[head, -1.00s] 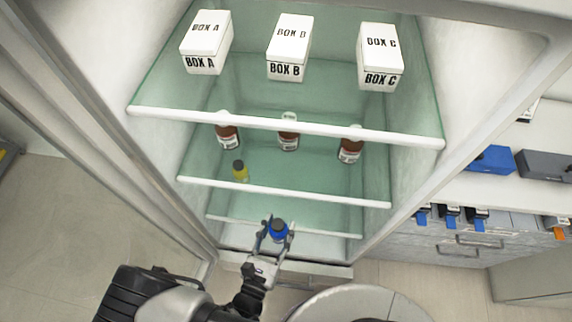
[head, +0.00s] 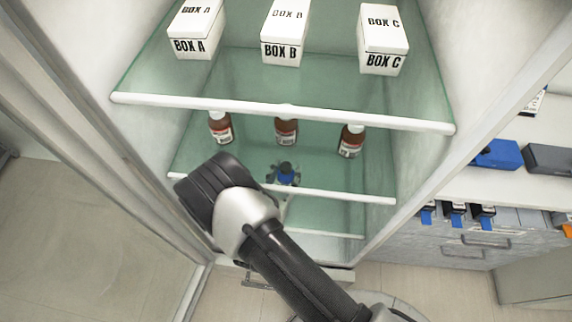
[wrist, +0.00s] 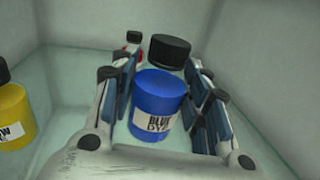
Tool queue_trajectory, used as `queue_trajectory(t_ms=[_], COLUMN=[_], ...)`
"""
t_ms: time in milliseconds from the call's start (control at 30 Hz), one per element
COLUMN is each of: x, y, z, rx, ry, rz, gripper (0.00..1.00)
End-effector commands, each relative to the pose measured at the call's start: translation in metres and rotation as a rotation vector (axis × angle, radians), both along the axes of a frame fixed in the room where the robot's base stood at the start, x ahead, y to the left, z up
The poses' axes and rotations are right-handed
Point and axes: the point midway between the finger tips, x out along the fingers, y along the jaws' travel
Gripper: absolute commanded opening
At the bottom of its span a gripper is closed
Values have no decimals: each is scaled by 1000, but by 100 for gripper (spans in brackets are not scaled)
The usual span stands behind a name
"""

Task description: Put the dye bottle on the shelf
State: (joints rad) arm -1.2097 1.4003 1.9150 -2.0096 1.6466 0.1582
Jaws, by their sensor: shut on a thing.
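The dye bottle is blue with a black cap and a white label reading BLUE DYE, seen in the wrist view (wrist: 155,98). My gripper (wrist: 165,92) is shut on it, with a finger on each side. In the head view my gripper (head: 284,174) and the blue bottle (head: 286,180) show small, just behind the front edge of the middle shelf (head: 300,193). The bottle is roughly upright. I cannot tell whether its base touches the glass.
Three brown bottles (head: 286,132) stand farther back on the middle shelf. A yellow dye bottle (wrist: 12,118) stands left of my gripper; my arm hides it in the head view. BOX A (head: 194,30), BOX B (head: 284,32) and BOX C (head: 382,40) stand on the upper shelf.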

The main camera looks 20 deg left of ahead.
Motion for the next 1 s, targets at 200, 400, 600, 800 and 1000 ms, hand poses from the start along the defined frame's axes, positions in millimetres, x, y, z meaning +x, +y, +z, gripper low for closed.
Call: queue_trajectory(t_ms=[200,400,600,800,1000], x=[-1,4,3,3,3], y=[-1,1,1,1,1], z=[-38,-48,-46,-51,-50], rx=[-2,0,0,-1,-1], ry=[1,0,0,1,1], rz=[0,-1,-1,-1,-1], gripper=[9,9,9,46,60])
